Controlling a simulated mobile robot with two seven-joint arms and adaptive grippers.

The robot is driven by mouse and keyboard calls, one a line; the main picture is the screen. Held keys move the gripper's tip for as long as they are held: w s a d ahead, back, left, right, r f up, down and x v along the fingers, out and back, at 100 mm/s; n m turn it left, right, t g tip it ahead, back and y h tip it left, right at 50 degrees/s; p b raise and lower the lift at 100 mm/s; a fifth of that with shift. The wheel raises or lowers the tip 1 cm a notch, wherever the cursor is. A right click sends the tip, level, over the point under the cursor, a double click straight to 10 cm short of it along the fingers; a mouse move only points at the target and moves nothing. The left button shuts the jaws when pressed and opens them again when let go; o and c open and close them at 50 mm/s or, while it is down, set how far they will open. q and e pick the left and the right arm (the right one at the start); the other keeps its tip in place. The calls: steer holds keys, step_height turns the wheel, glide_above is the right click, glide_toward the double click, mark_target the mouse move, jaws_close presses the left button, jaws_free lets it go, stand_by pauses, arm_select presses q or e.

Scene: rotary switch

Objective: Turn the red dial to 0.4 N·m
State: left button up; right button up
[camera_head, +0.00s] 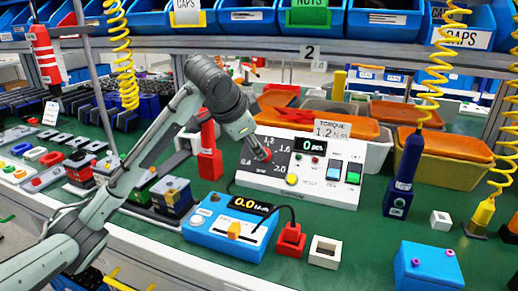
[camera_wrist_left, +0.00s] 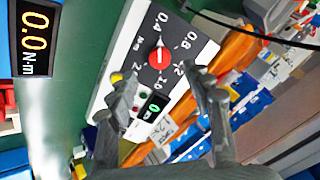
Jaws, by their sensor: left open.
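The red dial (camera_wrist_left: 158,57) sits on the dark face of a white control panel (camera_head: 310,185). In the left wrist view a white mark on the dial points toward the top of the picture, near the 0.4 label (camera_wrist_left: 160,24); its exact setting is hard to read. The dial also shows in the head view (camera_head: 264,156), partly covered. My left gripper (camera_wrist_left: 162,76) is open, its fingers spread on either side of the dial's near side. Contact with the dial cannot be told. In the head view the left gripper (camera_head: 252,143) is close to the dial. My right gripper is not in view.
A sign (camera_head: 331,129) reading torque 1.2 N·m stands on the panel. A blue meter (camera_head: 208,238) reads 0.0 N·m in front. A blue screwdriver (camera_head: 405,172) stands to the right. Orange-lidded bins (camera_head: 440,172) stand behind. Yellow coiled cables hang above.

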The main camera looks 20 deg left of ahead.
arm_select(q)
steer(key=v, duration=0.5)
steer(key=shift+s, duration=0.1)
stand_by(0.3)
